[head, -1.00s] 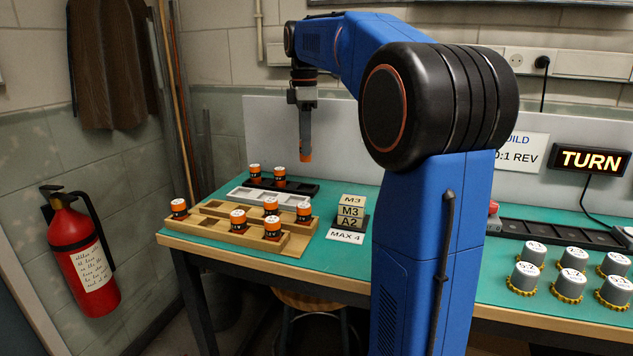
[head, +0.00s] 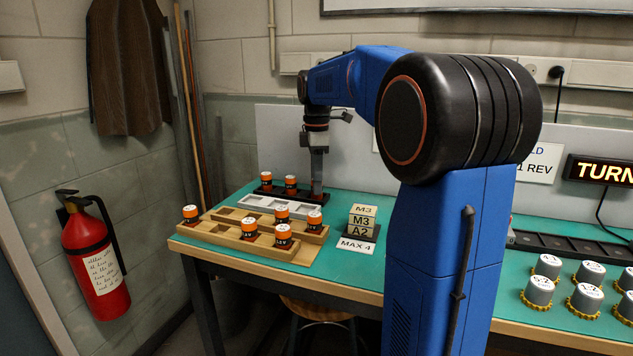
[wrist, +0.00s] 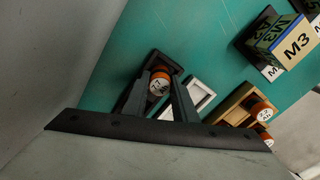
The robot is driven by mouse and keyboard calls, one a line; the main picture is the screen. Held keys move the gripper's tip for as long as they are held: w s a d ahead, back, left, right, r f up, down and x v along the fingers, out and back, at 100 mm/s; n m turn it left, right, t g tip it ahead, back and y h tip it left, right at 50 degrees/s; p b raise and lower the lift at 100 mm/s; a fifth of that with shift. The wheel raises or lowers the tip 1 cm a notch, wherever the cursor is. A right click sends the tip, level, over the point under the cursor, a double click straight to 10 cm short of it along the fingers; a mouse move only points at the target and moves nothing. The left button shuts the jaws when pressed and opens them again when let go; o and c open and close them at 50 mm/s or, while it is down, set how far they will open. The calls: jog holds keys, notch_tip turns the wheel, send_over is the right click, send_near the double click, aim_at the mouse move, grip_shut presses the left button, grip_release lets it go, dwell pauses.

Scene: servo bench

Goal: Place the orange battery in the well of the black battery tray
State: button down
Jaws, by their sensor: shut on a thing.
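The black battery tray (head: 303,194) lies at the back left of the green bench. Two orange batteries (head: 266,180) (head: 291,183) with white tops stand in its left part. My gripper (head: 317,192) points straight down at the tray's right end. In the wrist view its two fingers (wrist: 162,88) are shut on an orange battery (wrist: 158,83) with a white marked top. The tray's dark end (wrist: 166,62) shows around and beyond that battery. The head view mostly hides the held battery, and I cannot tell whether it is seated in the well or just above it.
A white tray (head: 262,203) with empty wells lies in front of the black one. Wooden trays (head: 222,231) with several orange batteries stand nearer. M3 and A2 blocks (head: 362,221) and a MAX 4 card (head: 356,246) sit to the right. The panel (head: 280,140) stands behind.

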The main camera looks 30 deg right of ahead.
jog(key=c, duration=1.4)
grip_release()
jog(key=shift+f, duration=0.1)
jog(key=shift+c, duration=0.2)
notch_tip(320, 180, up, 12)
